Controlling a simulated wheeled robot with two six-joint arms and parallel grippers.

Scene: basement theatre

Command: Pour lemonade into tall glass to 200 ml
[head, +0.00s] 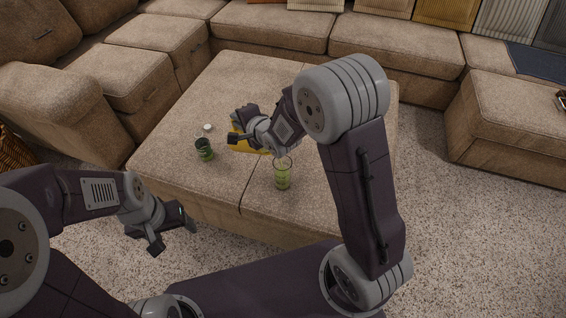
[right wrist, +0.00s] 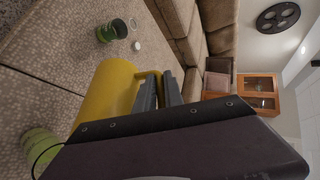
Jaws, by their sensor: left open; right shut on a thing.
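A tall clear glass (head: 282,174) stands upright on the beige ottoman, with pale green showing in its lower part. Its green side shows at the lower left of the right wrist view (right wrist: 40,146). My right gripper (head: 240,136) is shut on the handle of a yellow jug (right wrist: 106,92), which also shows in the head view (head: 246,147). The jug is tipped far over, its lower end close to the glass's rim. Its mouth is hidden, and I cannot make out a stream. My left gripper (head: 174,234) is open and empty, in front of the ottoman.
A dark cup with green on it (head: 204,150) stands on the ottoman (head: 205,100), left of the jug. A small white round thing (head: 207,127) lies just behind it. Sofas (head: 270,30) surround the back and left. The ottoman's left part is clear.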

